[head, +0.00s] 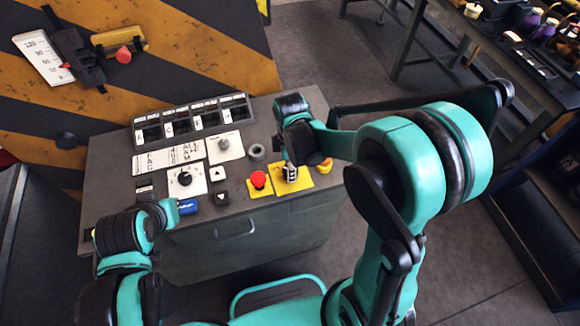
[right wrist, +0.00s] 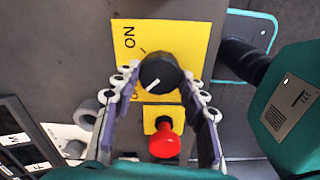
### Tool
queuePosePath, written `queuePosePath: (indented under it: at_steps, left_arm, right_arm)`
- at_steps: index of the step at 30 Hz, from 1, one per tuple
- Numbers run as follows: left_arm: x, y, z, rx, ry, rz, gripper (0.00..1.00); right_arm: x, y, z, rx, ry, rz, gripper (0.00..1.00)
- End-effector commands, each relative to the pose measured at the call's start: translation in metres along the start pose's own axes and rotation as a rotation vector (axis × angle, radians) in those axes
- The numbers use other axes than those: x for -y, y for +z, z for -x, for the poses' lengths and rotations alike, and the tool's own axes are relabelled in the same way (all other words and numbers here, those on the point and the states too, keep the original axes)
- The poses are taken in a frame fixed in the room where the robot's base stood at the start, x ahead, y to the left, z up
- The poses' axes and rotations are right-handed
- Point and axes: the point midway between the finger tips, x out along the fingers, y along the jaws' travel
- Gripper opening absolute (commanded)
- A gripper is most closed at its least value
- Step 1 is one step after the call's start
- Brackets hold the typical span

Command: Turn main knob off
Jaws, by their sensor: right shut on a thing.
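The main knob (right wrist: 158,72) is a round black knob on a yellow plate (right wrist: 195,35) marked ON at one side; other lettering is partly hidden by a finger. Its white pointer line is turned to the lower left in the right wrist view, away from the ON mark. My right gripper (right wrist: 160,80) is shut on the knob, one finger on each side. In the head view my right gripper (head: 291,170) covers most of the knob above the yellow plate (head: 303,183). My left gripper (head: 165,212) is over the console's left front; its jaws are not clear.
A red mushroom button (head: 258,179) stands just left of the knob; it also shows close to the fingers in the right wrist view (right wrist: 164,142). A black dial (head: 185,179) and several gauges line the grey console (head: 105,160). A cluttered bench (head: 500,50) stands at the right.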

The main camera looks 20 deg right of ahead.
Motion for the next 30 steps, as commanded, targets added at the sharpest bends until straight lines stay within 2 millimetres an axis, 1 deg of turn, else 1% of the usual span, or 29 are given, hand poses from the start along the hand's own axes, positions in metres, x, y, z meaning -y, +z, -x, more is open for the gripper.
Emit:
queuePosePath:
  at_steps: [11,12,13,14,24,26,29,30]
  left_arm:
    - [0.0,0.0,0.0,0.0,0.0,0.0,0.0]
    - [0.0,0.0,0.0,0.0,0.0,0.0,0.0]
    - [0.0,0.0,0.0,0.0,0.0,0.0,0.0]
    - [0.0,0.0,0.0,0.0,0.0,0.0,0.0]
    - [0.0,0.0,0.0,0.0,0.0,0.0,0.0]
    - [0.0,0.0,0.0,0.0,0.0,0.0,0.0]
    - [0.0,0.0,0.0,0.0,0.0,0.0,0.0]
    - [0.0,0.0,0.0,0.0,0.0,0.0,0.0]
  right_arm:
    - [0.0,0.0,0.0,0.0,0.0,0.006,0.13]
    - [0.0,0.0,0.0,0.0,0.0,0.006,0.5]
    - [0.0,0.0,0.0,0.0,0.0,0.006,0.58]
    - [0.0,0.0,0.0,0.0,0.0,0.006,0.63]
    - [0.0,0.0,0.002,0.0,0.0,0.004,0.63]
    - [0.0,0.0,0.007,0.0,0.0,0.004,0.63]
    - [0.0,0.0,0.021,0.0,0.0,0.004,0.63]
    - [0.0,0.0,0.029,0.0,0.0,0.004,0.63]
